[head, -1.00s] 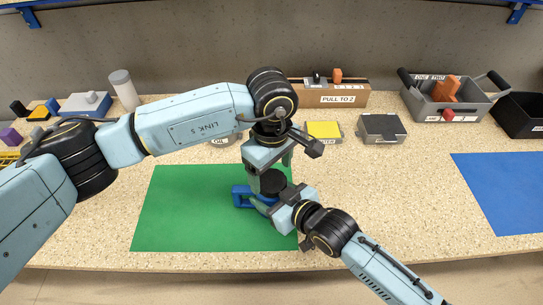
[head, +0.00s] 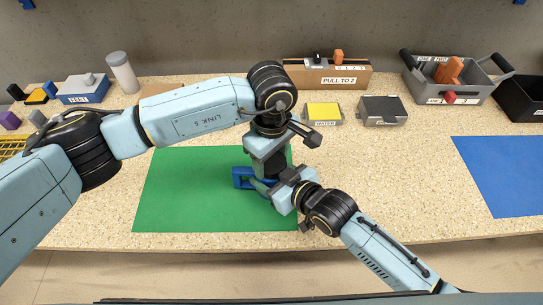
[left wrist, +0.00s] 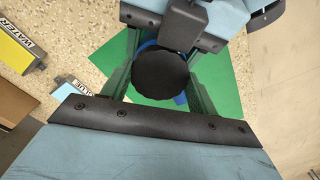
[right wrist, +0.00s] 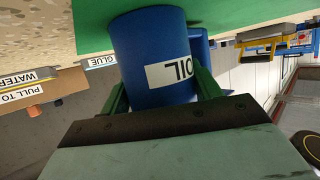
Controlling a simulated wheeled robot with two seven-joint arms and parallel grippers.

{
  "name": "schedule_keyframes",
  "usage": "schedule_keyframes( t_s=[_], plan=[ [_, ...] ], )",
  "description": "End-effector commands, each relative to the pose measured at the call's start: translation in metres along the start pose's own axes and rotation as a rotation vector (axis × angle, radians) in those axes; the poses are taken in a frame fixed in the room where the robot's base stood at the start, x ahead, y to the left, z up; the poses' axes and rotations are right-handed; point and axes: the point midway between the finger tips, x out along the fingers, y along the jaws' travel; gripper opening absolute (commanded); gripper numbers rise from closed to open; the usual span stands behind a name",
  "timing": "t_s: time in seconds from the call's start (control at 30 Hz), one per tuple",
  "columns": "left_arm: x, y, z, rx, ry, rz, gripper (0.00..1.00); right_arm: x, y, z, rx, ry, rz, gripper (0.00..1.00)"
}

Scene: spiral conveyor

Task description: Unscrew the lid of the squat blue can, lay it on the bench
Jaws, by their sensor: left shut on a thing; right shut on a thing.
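The blue can, labelled OIL in the right wrist view (right wrist: 150,45), stands on the green mat (head: 175,190); its blue handle (head: 240,178) sticks out to the left in the head view. My right gripper (head: 272,193) is shut around the can's body from the front right, one finger on each side. The round black lid (left wrist: 160,73) shows between the fingers of my left gripper (head: 266,170), which points down from above and is shut on it. In the head view the lid is hidden behind my left gripper. I cannot tell whether the lid is still threaded on.
Behind the mat stand a yellow-topped box (head: 323,113), a dark-topped grey box (head: 383,110) and a brown box (head: 326,76). A grey toolbox (head: 450,85) is at back right. A blue mat (head: 505,175) lies right; the bench between the mats is clear.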

Motion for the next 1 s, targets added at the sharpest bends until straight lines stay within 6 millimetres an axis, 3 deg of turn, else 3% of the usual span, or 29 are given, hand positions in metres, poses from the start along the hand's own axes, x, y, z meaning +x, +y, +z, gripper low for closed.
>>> schedule_keyframes(
  t_s=[0.43, 0.8, 0.83, 1.0],
  plan=[
    [-0.0005, 0.0, 0.0, -0.522, -0.001, 0.0, 0.32, 0.0, -0.0004, 0.0007, 0.0, -0.002, -0.001, 0.0],
    [-0.0006, -0.0001, -0.0001, -0.573, 0.0, 0.0, 0.32, 0.0, -0.0004, 0.0008, 0.001, -0.002, -0.001, 0.0],
    [-0.0006, -0.0001, -0.0001, -0.573, 0.0, 0.0, 0.62, 0.0, -0.0004, 0.0008, 0.001, -0.002, -0.001, 0.0],
    [-0.0006, -0.0001, -0.0002, -0.572, 0.0, 0.0, 0.81, 0.0, -0.0004, 0.0008, 0.001, -0.002, -0.001, 0.0]
  ],
)
